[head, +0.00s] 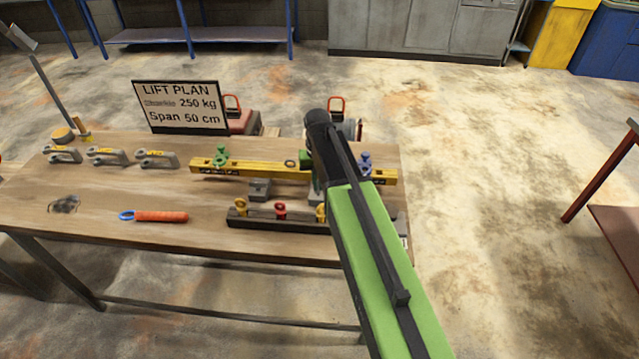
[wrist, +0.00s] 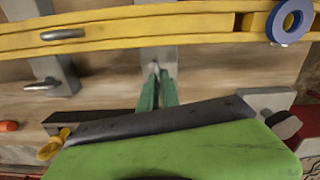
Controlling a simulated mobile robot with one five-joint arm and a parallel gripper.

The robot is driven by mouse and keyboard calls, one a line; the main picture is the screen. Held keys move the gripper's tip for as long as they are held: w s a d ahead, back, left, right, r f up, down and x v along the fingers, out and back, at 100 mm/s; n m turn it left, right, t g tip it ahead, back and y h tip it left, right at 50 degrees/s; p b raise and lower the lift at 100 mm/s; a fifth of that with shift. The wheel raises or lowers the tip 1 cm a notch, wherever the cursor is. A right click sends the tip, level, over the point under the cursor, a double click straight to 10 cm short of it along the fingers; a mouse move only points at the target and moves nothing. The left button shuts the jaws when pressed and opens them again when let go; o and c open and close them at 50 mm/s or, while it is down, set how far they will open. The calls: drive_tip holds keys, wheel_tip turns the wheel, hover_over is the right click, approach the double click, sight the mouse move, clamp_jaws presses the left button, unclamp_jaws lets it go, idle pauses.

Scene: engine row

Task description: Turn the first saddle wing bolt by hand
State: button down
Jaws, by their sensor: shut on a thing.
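The yellow beam (head: 245,170) lies across the bench on two grey saddles. The left saddle (head: 260,188) shows clear of my arm. In the wrist view its silver wing bolt (wrist: 42,84) sticks out in front. The right saddle (wrist: 158,54) is in front of my gripper (wrist: 157,72). My green fingers are close together at its front face, shut on a small grey part that looks like its wing bolt. The fingers mostly hide that part. In the head view my arm hides the fingertips and most of the right saddle.
A dark rack (head: 275,222) with yellow and red pieces stands at the bench's front edge, below my arm. An orange-handled tool (head: 155,216) and grey shackles (head: 105,157) lie left. The lift plan sign (head: 180,106) stands behind. A blue ring (wrist: 292,22) is on the beam.

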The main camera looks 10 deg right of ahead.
drive_tip(key=shift+s+a+f, duration=0.1)
drive_tip(key=shift+s+f, duration=0.1)
drive_tip(key=shift+s, duration=0.2)
drive_tip(key=c, duration=1.6)
unclamp_jaws()
drive_tip(key=shift+w+r+p, duration=0.15)
drive_tip(key=shift+r+p, duration=0.3)
drive_tip(key=shift+p, duration=0.1)
wheel_tip(320, 180, up, 17)
drive_tip(key=p, duration=1.7)
drive_tip(key=shift+w, duration=0.1)
